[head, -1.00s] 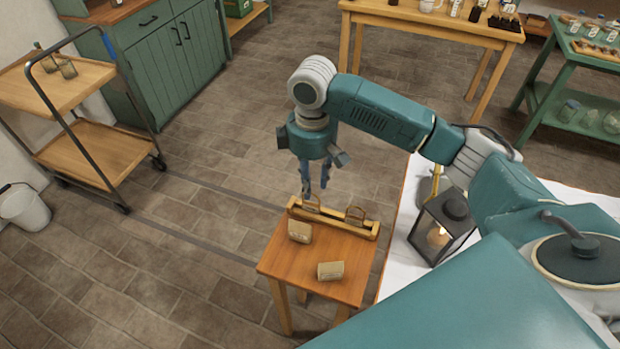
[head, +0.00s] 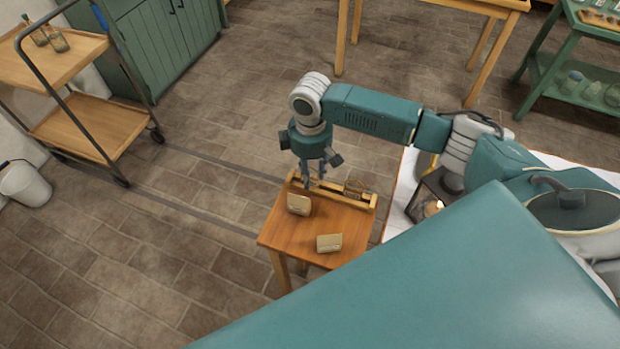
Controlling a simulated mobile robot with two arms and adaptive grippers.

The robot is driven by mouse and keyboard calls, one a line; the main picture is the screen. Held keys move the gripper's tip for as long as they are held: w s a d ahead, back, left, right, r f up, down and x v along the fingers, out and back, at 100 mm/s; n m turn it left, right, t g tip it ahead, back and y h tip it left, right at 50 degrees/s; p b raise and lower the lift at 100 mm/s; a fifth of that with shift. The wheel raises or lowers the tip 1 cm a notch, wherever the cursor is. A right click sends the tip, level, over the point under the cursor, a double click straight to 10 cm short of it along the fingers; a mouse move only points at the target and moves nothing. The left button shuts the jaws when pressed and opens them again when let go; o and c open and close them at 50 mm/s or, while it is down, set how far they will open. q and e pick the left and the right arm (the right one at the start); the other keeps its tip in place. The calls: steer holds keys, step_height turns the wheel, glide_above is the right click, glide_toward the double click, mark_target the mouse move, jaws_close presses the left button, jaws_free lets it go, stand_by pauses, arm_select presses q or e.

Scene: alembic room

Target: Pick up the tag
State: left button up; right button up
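My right gripper (head: 314,181) points down over the left end of a small wooden rack (head: 366,202). Its two blue fingers look apart, with their tips down at the rack. A small brown tag-like piece stands at the rack's left end by the fingertips, mostly hidden by them; I cannot tell whether they touch it. A similar brown tag (head: 352,188) stands further right on the rack. The rack lies along the back edge of a small wooden table (head: 290,237). My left gripper is not in view.
A dark lantern (head: 428,207) stands right on a white-topped surface (head: 404,190). A wooden cart (head: 88,127) and white bucket (head: 26,185) are left. Floor between is clear.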

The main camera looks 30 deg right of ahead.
steer(key=shift+w+f, duration=0.1)
steer(key=shift+f, duration=0.2)
jaws_close()
steer(key=shift+r, duration=0.2)
